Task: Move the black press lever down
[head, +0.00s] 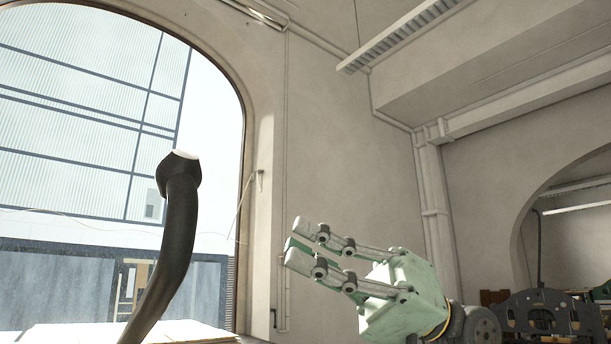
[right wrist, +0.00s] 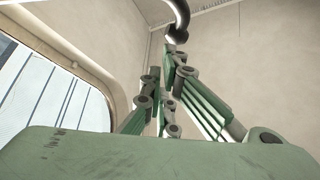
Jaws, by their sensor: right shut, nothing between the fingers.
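The black press lever (head: 178,225) stands upright at the left of the head view, curved, with a wider head and a pale top. Its lower end runs out of the bottom of the frame. My right gripper (head: 301,245) is pale green and grey, to the right of the lever, with its fingers pointing left toward it. Its fingers are shut and empty, and a gap shows between them and the lever in the head view. In the right wrist view, part of the dark lever (right wrist: 180,14) hangs at the top, just past the fingertips (right wrist: 172,48); whether they touch cannot be told there. My left gripper is not in view.
A large arched window (head: 85,110) is behind the lever. A pale flat surface (head: 70,333) lies at the bottom left. A dark machine (head: 545,312) stands at the far lower right. The space between lever and right gripper looks clear.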

